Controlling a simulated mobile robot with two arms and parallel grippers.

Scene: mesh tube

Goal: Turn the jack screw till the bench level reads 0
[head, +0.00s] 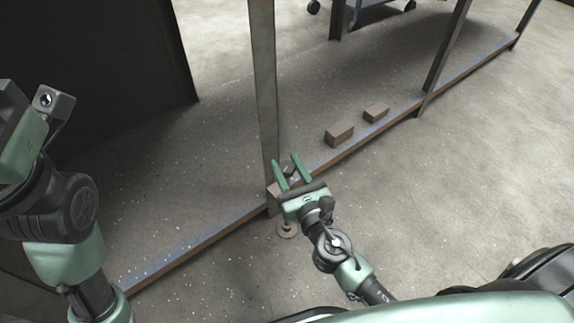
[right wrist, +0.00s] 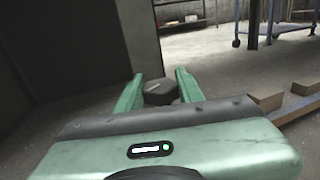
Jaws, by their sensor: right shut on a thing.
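The rusty post (head: 264,85) rises right behind my right gripper. Two brown blocks (head: 339,133) (head: 376,113) lie on the slab to the right. A second post (head: 445,55) stands farther right. The concrete floor (head: 480,165) on the right is clear.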

